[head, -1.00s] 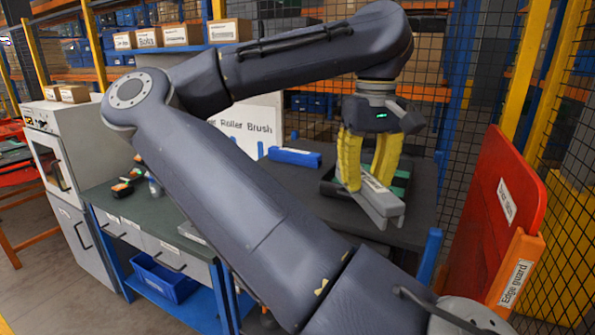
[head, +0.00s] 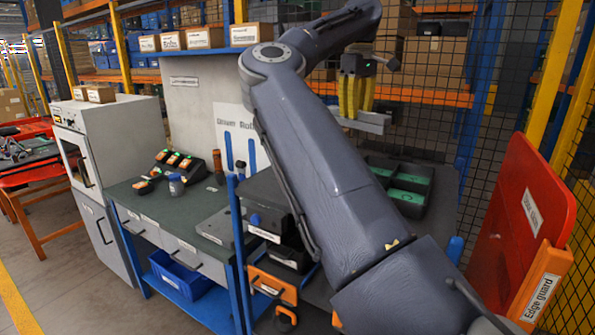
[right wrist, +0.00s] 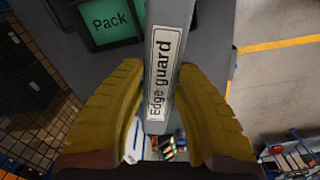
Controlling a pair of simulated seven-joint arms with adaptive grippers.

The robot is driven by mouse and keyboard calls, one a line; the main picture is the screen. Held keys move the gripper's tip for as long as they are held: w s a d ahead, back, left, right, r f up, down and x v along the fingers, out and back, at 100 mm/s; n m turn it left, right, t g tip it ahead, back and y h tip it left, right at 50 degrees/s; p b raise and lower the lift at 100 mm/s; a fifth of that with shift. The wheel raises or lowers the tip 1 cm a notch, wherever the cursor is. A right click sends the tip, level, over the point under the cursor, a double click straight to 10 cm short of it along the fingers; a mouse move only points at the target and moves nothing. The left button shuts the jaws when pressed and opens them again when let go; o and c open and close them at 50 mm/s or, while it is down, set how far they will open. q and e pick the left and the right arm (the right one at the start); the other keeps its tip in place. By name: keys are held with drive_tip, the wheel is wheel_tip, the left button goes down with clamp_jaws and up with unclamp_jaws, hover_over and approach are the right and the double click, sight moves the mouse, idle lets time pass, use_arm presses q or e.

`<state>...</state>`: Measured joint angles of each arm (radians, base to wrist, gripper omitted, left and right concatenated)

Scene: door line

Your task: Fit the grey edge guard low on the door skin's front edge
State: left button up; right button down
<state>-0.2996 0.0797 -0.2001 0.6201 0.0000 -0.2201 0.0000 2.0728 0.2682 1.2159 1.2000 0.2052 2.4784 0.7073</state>
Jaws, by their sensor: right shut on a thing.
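In the right wrist view the guard (right wrist: 166,40), labelled "Edge guard", lies between the yellow fingers (right wrist: 158,85). The red door skin (head: 522,205) stands upright at the right of the head view, well apart from the guard. An orange piece (head: 543,286), also labelled "Edge guard", is at its lower right. My left gripper is out of view.
A black tray (head: 432,171) with green-bottomed compartments is on the dark table. A bench (head: 135,190) with small tools stands left of it. Wire mesh fencing (head: 440,75) and a blue post (head: 486,90) are behind. My right arm hides much of the table.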

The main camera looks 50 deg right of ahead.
drive_tip(key=w, duration=0.3)
drive_tip(key=w+n, duration=0.1)
drive_tip(key=w, duration=0.2)
drive_tip(key=w+n, duration=0.1)
drive_tip(key=w, duration=0.2)
drive_tip(key=shift+w+d+r, duration=0.1)
drive_tip(key=shift+d+r, duration=0.05)
drive_tip(key=shift+d, duration=0.1)
drive_tip(key=w+a+n, duration=0.1)
drive_tip(key=w+a, duration=0.3)
drive_tip(key=w, duration=0.4)
drive_tip(key=shift+a+r+n, duration=0.2)
drive_tip(key=shift+a+n, duration=0.05)
drive_tip(key=shift+n, duration=0.05)
drive_tip(key=shift+s+f, duration=0.1)
wheel_tip(320, 180, down, 20)
drive_tip(key=shift+r, duration=0.25)
drive_tip(key=c, duration=1.1)
unclamp_jaws()
drive_tip(key=shift+f, duration=0.1)
